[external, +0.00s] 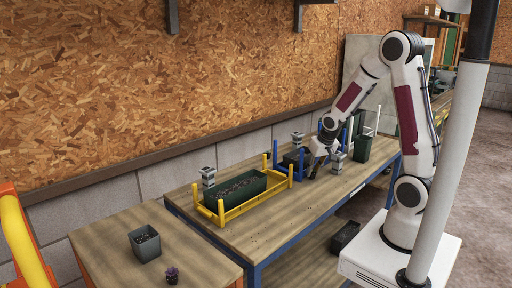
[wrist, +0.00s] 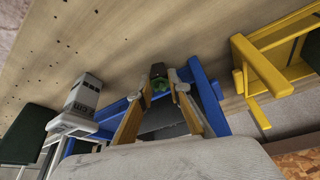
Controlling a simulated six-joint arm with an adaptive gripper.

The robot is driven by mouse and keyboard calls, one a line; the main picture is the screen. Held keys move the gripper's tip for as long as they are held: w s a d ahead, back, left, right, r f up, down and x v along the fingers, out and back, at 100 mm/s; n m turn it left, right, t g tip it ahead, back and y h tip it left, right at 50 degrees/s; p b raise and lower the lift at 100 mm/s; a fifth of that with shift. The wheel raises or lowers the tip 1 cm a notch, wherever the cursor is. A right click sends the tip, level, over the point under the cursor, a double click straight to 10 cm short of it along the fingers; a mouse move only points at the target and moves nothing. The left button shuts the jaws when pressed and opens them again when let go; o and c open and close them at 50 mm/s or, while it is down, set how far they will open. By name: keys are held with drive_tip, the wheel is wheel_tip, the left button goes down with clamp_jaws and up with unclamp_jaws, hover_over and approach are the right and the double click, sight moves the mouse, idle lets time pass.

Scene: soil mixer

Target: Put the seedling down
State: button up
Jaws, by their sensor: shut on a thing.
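In the external view my gripper (external: 315,172) is low over the far part of the workbench, beside the blue rack (external: 278,165). The seedling cannot be made out clearly there. In the wrist view the blue rack (wrist: 207,95) passes close to the fingers. I cannot tell whether the pot touches any surface. Another small plant, purple (external: 172,275), stands on the nearer wooden table.
A yellow rack (external: 222,217) holds a dark green trough (external: 213,200) with soil. A grey square pot (external: 146,248) stands on the nearer table (external: 105,235). Grey posts (external: 208,177) stand around the racks. A dark green bin (external: 362,148) is at the right. Bare bench shows in front.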

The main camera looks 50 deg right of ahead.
wheel_tip(320, 180, up, 18)
idle(0.8)
idle(0.8)
drive_tip(key=w+a+f+n+y, duration=0.1)
drive_tip(key=w+a+n, duration=0.1)
drive_tip(key=w+a, duration=0.5)
drive_tip(key=w+a+n+y, duration=0.1)
drive_tip(key=w+a+n, duration=0.2)
drive_tip(key=a, duration=0.8)
drive_tip(key=w+a+f+n+y, duration=0.1)
drive_tip(key=w+a+n, duration=0.1)
drive_tip(key=w+a, duration=0.5)
drive_tip(key=s+a+f+n, duration=0.2)
drive_tip(key=a, duration=0.9)
drive_tip(key=s+a+f+n+y, duration=0.1)
drive_tip(key=s+a+f+n, duration=0.1)
drive_tip(key=a, duration=1)
drive_tip(key=s+a+f+n+g+y, duration=0.1)
drive_tip(key=s+a+n, duration=0.1)
drive_tip(key=a, duration=1)
drive_tip(key=shift+s+f, duration=0.4)
drive_tip(key=shift+s, duration=0.05)
drive_tip(key=shift+d, duration=0.1)
drive_tip(key=shift+f, duration=2.5)
